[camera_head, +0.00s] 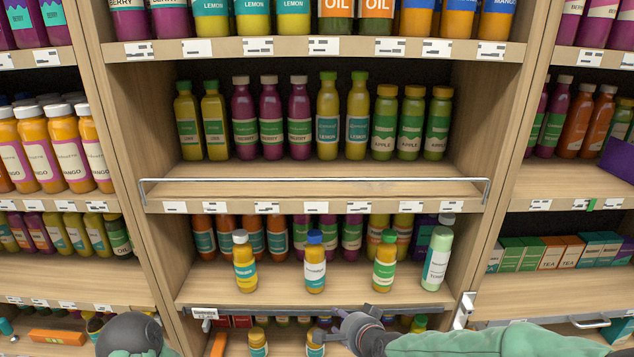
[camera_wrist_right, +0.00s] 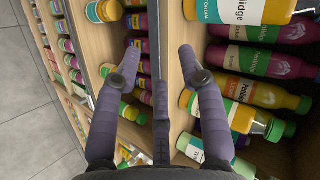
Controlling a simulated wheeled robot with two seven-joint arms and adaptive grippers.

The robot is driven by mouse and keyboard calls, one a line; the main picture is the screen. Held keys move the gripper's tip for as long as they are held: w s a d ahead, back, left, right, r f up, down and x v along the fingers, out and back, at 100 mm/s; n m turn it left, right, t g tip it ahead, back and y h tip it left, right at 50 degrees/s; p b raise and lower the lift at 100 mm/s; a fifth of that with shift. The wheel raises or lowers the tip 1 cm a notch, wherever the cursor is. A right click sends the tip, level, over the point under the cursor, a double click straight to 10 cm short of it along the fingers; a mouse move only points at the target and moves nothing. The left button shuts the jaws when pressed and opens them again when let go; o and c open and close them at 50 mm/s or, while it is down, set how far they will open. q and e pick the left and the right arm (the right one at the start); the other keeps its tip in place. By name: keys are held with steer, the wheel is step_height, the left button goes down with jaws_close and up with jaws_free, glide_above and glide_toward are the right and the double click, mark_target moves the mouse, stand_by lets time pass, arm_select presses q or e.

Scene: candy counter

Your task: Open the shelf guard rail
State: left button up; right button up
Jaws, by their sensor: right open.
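My left gripper is not seen, only part of my left arm.
Several bottles stand on the lower shelf, including a yellow one with a blue cap (camera_head: 315,262) and a pale green one (camera_head: 437,259) near the front. More bottles (camera_head: 257,342) stand below. Wooden uprights (camera_head: 140,190) border the bay. The middle shelf's front is clear.

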step_height(320, 180, up, 35)
steer(key=s+a+m+t+y+p, duration=0.2)
steer(key=m+t+p, duration=0.25)
steer(key=p, duration=0.55)
arm_select(q)
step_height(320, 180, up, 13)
steer(key=p, duration=0.1)
arm_select(e)
steer(key=x, duration=1)
steer(key=shift+w+a, duration=0.3)
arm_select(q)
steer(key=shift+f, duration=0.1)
arm_select(e)
steer(key=shift+r, duration=0.1)
jaws_close()
